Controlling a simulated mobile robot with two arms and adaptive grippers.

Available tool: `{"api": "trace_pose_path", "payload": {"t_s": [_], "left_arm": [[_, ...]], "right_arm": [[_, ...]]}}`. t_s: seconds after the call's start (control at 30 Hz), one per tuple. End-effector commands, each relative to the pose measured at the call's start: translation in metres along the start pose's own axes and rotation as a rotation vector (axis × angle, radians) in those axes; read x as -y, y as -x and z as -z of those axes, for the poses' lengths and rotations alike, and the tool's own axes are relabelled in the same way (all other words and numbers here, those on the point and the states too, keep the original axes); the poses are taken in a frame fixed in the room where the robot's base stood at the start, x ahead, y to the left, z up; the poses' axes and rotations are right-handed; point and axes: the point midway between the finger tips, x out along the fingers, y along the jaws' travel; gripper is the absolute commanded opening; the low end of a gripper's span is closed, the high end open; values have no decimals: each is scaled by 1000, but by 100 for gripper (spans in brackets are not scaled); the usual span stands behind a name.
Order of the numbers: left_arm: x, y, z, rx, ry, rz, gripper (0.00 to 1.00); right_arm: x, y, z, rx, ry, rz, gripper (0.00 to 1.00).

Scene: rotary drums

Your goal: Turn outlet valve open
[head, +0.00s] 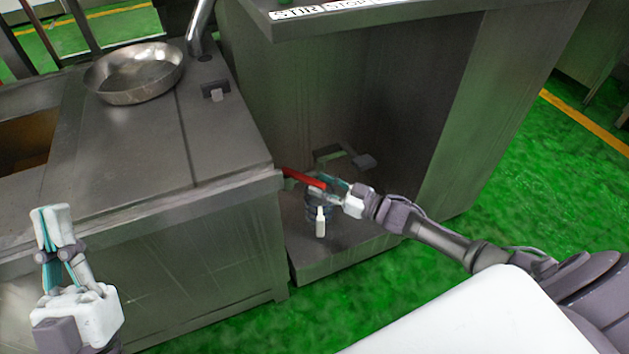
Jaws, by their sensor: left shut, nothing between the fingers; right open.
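The outlet valve shows as a red lever (301,178) beside the corner of the steel counter, in the recess under the drum housing. It slants down to the right, and its right end meets my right gripper (327,193). My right gripper is open at that end; I cannot tell whether its fingers touch the lever. A dark round part (315,207) and a small white piece (320,222) show just below, partly hidden; I cannot tell what they belong to. My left gripper (52,228) is shut and empty at the far left, in front of the counter, away from the valve.
The steel counter (130,150) carries a shallow metal pan (136,72) and a small switch (216,91). The green floor (510,190) is open to the right.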

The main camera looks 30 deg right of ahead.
Motion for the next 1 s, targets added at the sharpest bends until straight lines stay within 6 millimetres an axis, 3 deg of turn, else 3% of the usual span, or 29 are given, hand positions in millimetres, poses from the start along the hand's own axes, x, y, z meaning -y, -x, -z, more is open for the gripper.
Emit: {"api": "trace_pose_path", "payload": {"t_s": [0.2, 0.4, 0.83, 1.0], "left_arm": [[0, 0, 0, 0, 0, 0, 0], [0, 0, 0, 0, 0, 0, 0], [0, 0, 0, 0, 0, -1, 0], [-1, 1, 3, -23, 1, -1, 0]], "right_arm": [[0, 50, -2, 5, 0, 1, 46], [0, 81, -1, 2, 1, 0, 46], [0, 92, 0, -1, 1, 0, 46], [14, 88, -4, -7, 77, 4, 18]]}}
